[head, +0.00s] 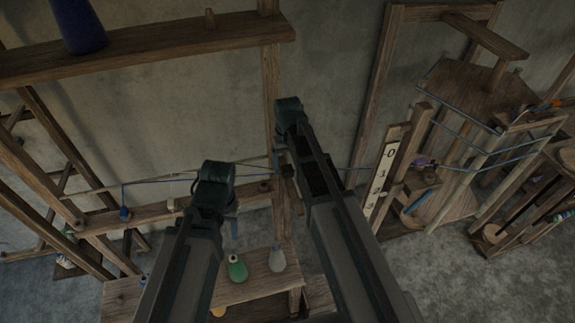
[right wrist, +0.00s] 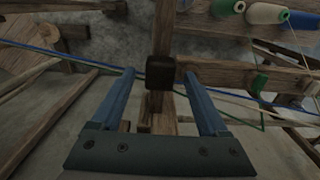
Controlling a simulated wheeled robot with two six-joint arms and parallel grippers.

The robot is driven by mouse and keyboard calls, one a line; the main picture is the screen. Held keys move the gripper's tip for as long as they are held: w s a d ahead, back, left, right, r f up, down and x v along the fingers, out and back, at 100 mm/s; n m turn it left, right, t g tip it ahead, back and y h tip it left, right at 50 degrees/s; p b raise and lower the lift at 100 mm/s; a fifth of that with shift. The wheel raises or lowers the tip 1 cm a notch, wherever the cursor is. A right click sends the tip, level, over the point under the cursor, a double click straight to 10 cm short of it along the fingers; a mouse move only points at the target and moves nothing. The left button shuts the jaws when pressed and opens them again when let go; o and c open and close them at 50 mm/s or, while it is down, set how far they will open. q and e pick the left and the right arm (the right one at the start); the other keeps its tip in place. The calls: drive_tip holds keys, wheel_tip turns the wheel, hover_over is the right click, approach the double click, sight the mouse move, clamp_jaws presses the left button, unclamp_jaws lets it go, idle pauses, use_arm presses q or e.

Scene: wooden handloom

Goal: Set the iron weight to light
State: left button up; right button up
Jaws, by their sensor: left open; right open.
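A small dark block (right wrist: 160,67), which looks like the iron weight, sits on a wooden bar in the right wrist view. In the head view a dark block (head: 289,171) shows beside the right wrist, partly hidden. My right gripper (right wrist: 155,72) is open, with its two blue fingers on either side of the block and apart from it; I cannot tell the depth between them. My left gripper (head: 234,228) hangs over the loom's lower beam, mostly hidden by its own arm. No mark reading light is legible.
A numbered scale board (head: 381,180) stands to the right. Blue yarn (head: 155,182) runs across behind my arms. A green bottle-shaped cone (head: 237,268) and a grey one (head: 277,259) stand on a low wooden shelf. Spools (right wrist: 267,13) sit at the upper right in the wrist view.

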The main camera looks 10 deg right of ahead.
sight(287, 168)
use_arm(q)
wheel_tip(287, 168, up, 13)
drive_tip(key=p, duration=1.2)
use_arm(e)
wheel_tip(287, 168, up, 13)
use_arm(q)
drive_tip(key=shift+f, duration=0.1)
use_arm(e)
drive_tip(key=shift+o, duration=0.2)
drive_tip(key=shift+f, duration=0.1)
